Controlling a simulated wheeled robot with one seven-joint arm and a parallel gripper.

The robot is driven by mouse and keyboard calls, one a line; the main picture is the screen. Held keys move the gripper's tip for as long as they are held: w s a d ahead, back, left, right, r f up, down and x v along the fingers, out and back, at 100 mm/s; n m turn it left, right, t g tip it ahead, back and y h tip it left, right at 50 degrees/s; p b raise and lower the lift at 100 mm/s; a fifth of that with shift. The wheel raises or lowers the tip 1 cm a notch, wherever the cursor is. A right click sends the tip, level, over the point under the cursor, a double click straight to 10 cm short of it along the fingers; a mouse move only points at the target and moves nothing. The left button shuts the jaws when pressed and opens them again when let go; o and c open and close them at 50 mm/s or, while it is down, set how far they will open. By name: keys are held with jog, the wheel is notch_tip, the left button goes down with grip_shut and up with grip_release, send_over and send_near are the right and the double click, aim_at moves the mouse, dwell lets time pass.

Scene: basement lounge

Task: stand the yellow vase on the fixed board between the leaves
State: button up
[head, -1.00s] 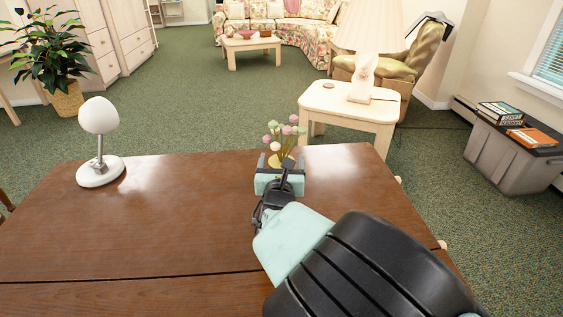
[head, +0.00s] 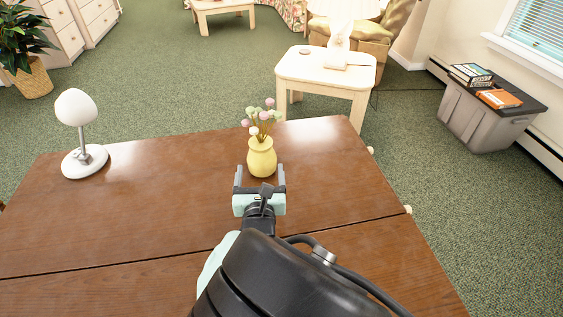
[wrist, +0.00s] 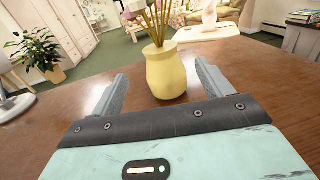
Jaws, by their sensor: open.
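The yellow vase (head: 262,157), holding thin stems with pink and white blooms, stands upright on the brown wooden table (head: 170,200), on the section beyond the dark seam. My gripper (head: 260,172) is open on the near side of the vase. In the wrist view the vase (wrist: 166,74) shows between and slightly beyond the spread fingers (wrist: 160,88), with a gap on each side. The seam runs across the table between the vase's section and the nearer section (head: 370,255). My arm covers part of the nearer section.
A white lamp (head: 83,135) stands at the table's left. Beyond the far edge is a pale side table (head: 325,70). A grey bin (head: 485,120) with books stands at the right. The tabletop between lamp and vase is clear.

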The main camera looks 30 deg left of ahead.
jog(key=w+d+r+m+h, duration=0.4)
jog(key=w+d+m+h, duration=0.3)
jog(key=d, duration=0.3)
jog(key=d+r+m+g+h, duration=0.3)
jog(key=d+m+g+h, duration=0.3)
jog(key=d+m, duration=0.8)
jog(key=s+d+r+m+g+y, duration=0.1)
jog(key=s+d+r+m+g, duration=0.2)
jog(key=s+d, duration=0.3)
jog(key=s+d+r+m+g+y, duration=0.2)
jog(key=s+d+m, duration=0.4)
jog(key=s, duration=0.3)
jog(key=s+d+r+m+g+y, duration=0.1)
jog(key=s+d+r+m+g, duration=0.3)
jog(key=s, duration=0.4)
jog(key=shift+d+r+m, duration=0.3)
jog(key=shift+d+r, duration=0.5)
jog(key=shift+d, duration=0.4)
